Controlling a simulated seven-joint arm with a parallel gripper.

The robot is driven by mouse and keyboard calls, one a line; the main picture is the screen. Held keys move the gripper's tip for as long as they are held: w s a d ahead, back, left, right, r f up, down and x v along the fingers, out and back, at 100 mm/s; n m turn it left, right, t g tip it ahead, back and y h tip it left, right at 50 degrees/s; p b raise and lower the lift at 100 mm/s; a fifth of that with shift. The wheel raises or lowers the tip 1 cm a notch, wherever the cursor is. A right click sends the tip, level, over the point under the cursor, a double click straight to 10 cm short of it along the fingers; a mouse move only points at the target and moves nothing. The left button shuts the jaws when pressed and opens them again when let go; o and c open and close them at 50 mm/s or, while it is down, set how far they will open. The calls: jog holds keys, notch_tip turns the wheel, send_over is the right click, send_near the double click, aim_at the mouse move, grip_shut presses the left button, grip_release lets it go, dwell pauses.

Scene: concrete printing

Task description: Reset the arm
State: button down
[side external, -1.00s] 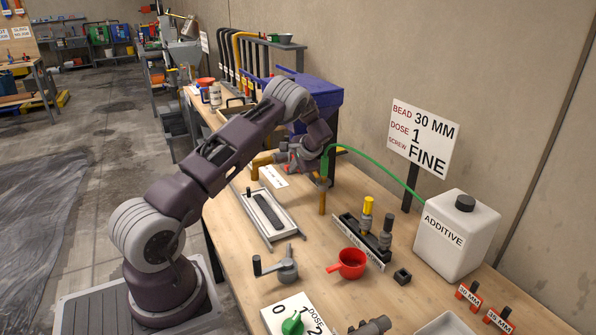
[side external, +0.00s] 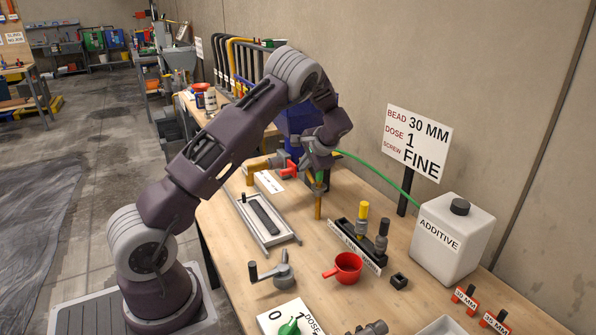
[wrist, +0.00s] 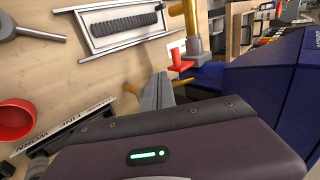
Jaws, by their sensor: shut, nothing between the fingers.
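My gripper (side external: 316,176) is shut and empty, above the bench beside the blue machine (side external: 290,125). In the wrist view its fingers (wrist: 160,90) show together as a grey wedge, with nothing held. A red lever on a brass pipe fitting (side external: 289,168) is just left of my gripper; the lever (wrist: 180,60) also shows in the wrist view, apart from the fingers. A brass post (side external: 318,205) stands below the gripper. Part of the blue machine is hidden behind my arm.
A grey tray with a dark screw (side external: 264,217), a hand crank (side external: 272,272), a red cup (side external: 346,268), a screw rack (side external: 354,248) and a dose dial (side external: 290,318) lie on the bench. A white additive jug (side external: 455,238) with a green hose stands right. The sign (side external: 418,142) stands behind.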

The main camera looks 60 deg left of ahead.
jog(key=shift+d+r, duration=0.4)
jog(key=s+d+r+t+h, duration=0.1)
jog(key=s+d+r+h, duration=0.15)
jog(key=d+r, duration=0.35)
jog(key=s+d+r+n+t+h, duration=0.1)
jog(key=s+d+r, duration=0.35)
jog(key=d, duration=0.25)
jog(key=s+d+r+t+h, duration=0.1)
jog(key=s+d+r+h, duration=0.15)
jog(key=d+r, duration=0.4)
jog(key=s+d+t+h, duration=0.1)
jog(key=s+d, duration=0.6)
jog(key=s, duration=0.3)
jog(key=s+d+m+t+h, duration=0.1)
jog(key=s+d, duration=0.7)
jog(key=s, duration=0.2)
jog(key=shift+s+t, duration=0.2)
jog(key=shift+t, duration=0.1)
jog(key=shift+d, duration=0.1)
